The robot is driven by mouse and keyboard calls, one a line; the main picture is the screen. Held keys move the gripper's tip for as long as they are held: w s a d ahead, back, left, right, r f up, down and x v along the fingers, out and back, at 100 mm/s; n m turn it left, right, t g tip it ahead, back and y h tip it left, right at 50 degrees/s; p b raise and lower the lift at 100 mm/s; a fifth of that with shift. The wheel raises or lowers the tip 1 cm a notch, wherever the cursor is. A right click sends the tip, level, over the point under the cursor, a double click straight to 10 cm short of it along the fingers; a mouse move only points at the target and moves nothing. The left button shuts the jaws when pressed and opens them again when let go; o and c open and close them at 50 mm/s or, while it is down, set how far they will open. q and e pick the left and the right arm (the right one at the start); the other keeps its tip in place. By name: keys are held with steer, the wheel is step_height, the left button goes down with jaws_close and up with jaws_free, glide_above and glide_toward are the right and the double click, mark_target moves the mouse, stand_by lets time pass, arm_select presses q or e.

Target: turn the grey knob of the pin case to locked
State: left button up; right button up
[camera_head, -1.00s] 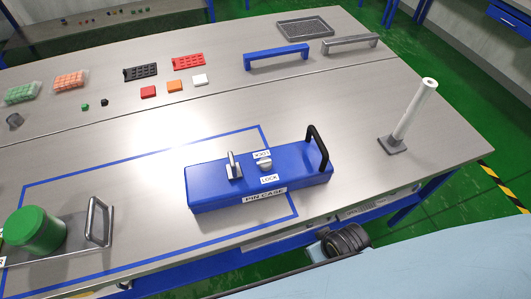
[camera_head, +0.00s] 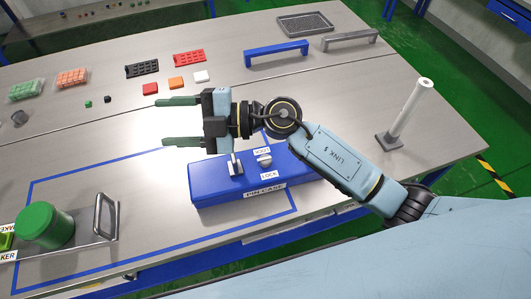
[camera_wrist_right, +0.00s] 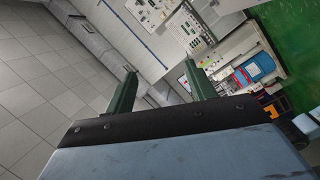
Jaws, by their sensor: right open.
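A metal latch or lever (camera_head: 236,163) stands to the left of the knob. My right gripper (camera_head: 164,122) is open and empty, above and behind the case, with its fingers pointing left. My right arm hides the case's black handle. The right wrist view shows the open fingers (camera_wrist_right: 160,88) with nothing between them, facing the room. My left gripper is not in view.
A white post (camera_head: 412,110) stands at the right. Blue (camera_head: 276,53) and grey handles, a mesh tray and small coloured blocks lie at the back.

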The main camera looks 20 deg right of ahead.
step_height(320, 180, down, 7)
steer(key=d+n+g+h, duration=0.1)
steer(key=n+g+h, duration=0.25)
steer(key=h, duration=0.25)
steer(key=m+h, duration=0.4)
steer(key=h, duration=0.8)
glide_above(266, 158)
step_height(266, 158, down, 6)
steer(key=shift+n+g, duration=0.25)
steer(key=shift+g, duration=0.2)
step_height(266, 158, down, 13)
steer(key=shift+s+a+f+p, duration=0.1)
steer(key=shift+p, duration=0.2)
steer(key=c, duration=1)
